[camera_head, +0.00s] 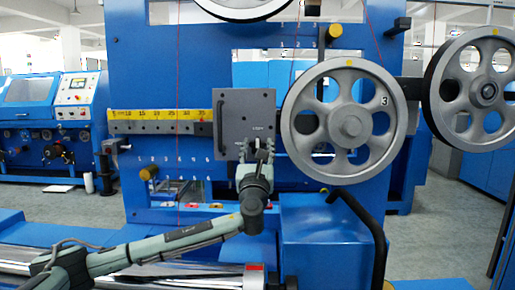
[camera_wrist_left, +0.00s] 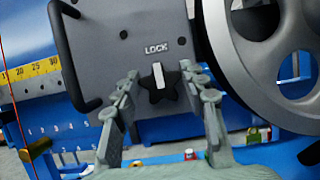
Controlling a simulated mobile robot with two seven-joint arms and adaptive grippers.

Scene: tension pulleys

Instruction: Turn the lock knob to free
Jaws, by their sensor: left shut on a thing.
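The lock knob (camera_wrist_left: 160,88) is a black star-shaped knob on a grey plate (camera_wrist_left: 120,50). Its white pointer stands nearly upright, towards the word LOCK printed above it. My left gripper (camera_wrist_left: 160,76) has a finger on each side of the knob and is shut on it. In the head view my left gripper (camera_head: 257,154) reaches up from below to the lower right part of the plate (camera_head: 232,110), and its fingers mostly hide the knob. My right gripper is not in view.
A large grey pulley wheel (camera_head: 350,124) stands close to the right of the plate. A dark handle (camera_head: 220,130) is on the plate's left side. A yellow scale (camera_head: 150,115) runs along a rail to the left. A black bent lever (camera_head: 365,215) rises at lower right.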

